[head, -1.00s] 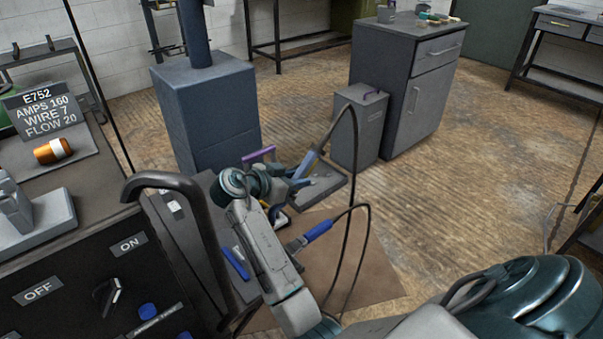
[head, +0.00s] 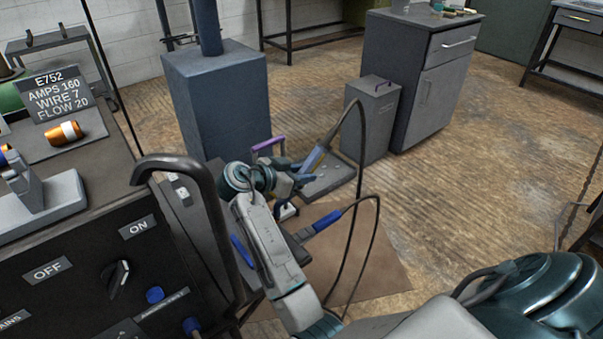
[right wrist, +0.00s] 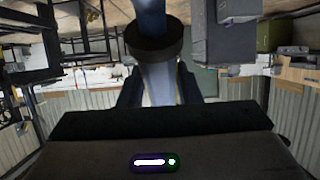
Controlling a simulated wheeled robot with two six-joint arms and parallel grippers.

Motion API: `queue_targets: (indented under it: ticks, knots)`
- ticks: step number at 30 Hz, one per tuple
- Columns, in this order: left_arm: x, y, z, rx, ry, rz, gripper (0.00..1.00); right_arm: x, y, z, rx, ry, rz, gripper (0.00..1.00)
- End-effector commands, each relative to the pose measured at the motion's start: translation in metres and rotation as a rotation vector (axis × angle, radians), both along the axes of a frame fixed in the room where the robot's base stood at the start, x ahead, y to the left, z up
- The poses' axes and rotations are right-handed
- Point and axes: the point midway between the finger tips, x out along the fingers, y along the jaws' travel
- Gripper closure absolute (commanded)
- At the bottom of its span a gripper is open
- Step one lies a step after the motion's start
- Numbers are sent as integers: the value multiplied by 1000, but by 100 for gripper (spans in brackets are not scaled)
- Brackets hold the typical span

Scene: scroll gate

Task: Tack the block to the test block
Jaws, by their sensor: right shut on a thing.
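My right gripper (head: 303,178) is shut on a welding torch (head: 317,157) with a blue handle, seen beyond the teal wrist joint in the head view. The torch tilts up to the right, and a black cable loops from its upper end. In the right wrist view the blue torch body (right wrist: 158,84), with a dark collar, stands between the fingers. I cannot make out the block or the test block; my right arm covers part of the work area. My left gripper is not in view.
A black machine panel (head: 75,290) with a curved black handle (head: 200,185) stands at left. A blue-handled tool (head: 327,221) on a cable is beside my arm. A blue pedestal (head: 218,105) and grey cabinet (head: 430,85) stand behind. The wooden floor at right is open.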

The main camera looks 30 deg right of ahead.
Motion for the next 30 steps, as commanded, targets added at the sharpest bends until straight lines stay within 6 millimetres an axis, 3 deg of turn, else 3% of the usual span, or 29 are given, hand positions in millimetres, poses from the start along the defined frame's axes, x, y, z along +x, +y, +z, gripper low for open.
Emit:
queue_targets:
  ticks: [30]
  knots:
    - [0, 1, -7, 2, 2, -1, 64, -1, 8, -6, 0, -1, 1, 100]
